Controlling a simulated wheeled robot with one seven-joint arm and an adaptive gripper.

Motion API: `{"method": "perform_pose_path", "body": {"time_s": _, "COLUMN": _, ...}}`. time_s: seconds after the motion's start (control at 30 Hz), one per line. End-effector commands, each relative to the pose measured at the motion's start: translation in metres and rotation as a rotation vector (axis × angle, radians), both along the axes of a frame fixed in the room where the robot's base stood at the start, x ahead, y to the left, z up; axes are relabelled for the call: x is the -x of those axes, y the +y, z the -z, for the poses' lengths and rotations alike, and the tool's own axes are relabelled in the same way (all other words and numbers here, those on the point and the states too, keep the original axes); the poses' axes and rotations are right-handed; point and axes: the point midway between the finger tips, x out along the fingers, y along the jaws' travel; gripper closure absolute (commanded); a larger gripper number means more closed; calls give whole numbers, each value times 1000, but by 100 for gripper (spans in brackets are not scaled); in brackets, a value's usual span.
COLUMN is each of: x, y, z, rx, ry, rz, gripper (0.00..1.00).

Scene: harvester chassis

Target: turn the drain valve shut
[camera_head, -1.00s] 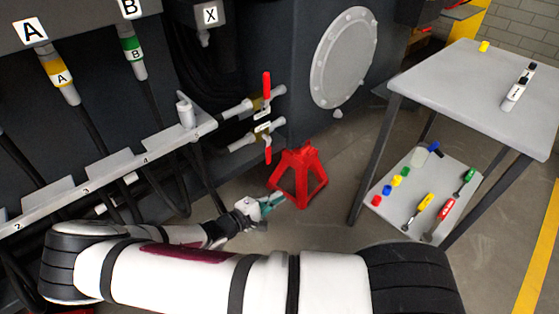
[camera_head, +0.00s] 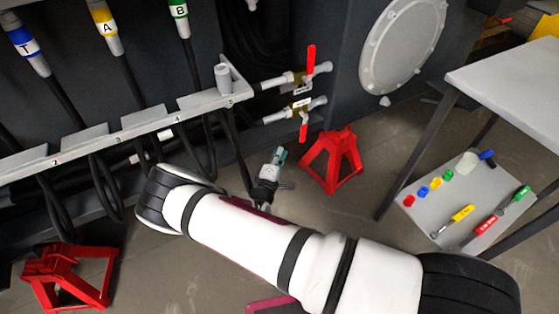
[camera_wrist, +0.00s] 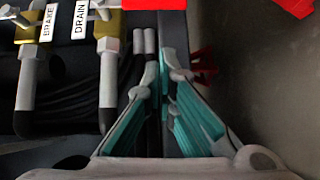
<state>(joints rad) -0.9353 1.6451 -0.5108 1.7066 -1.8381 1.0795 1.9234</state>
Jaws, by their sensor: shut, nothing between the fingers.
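Two valves with red handles sit on the chassis at upper centre in the head view. The wrist view shows their labels, BRAKE and DRAIN. The drain valve (camera_head: 300,103) is the lower one; its red handle (camera_head: 304,132) points down, across its pipe. In the wrist view the drain valve (camera_wrist: 107,22) is at top left, its red handle (camera_wrist: 155,5) cut by the top edge. My gripper (camera_head: 280,152) is below and left of that handle, apart from it, pointing up. In the wrist view my gripper's fingers (camera_wrist: 163,75) are together and empty.
The brake valve (camera_head: 297,77) is just above, its red handle (camera_head: 311,60) up. A red jack stand (camera_head: 332,162) stands right of my gripper; another (camera_head: 68,277) is at lower left. Hoses hang left of the gripper. A table (camera_head: 515,75) stands at right, with tools on its lower shelf.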

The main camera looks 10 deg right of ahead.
Motion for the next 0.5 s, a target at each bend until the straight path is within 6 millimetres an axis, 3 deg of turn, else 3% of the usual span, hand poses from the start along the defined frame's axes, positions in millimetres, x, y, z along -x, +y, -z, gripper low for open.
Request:
{"method": "perform_pose_path", "body": {"time_s": 0.27, "x": -49, "y": -26, "z": 4, "rx": 0, "ry": -1, "rz": 3, "gripper": 100}}
{"method": "perform_pose_path", "body": {"time_s": 0.5, "x": -57, "y": -55, "z": 4, "rx": 3, "ry": 1, "rz": 2, "gripper": 100}}
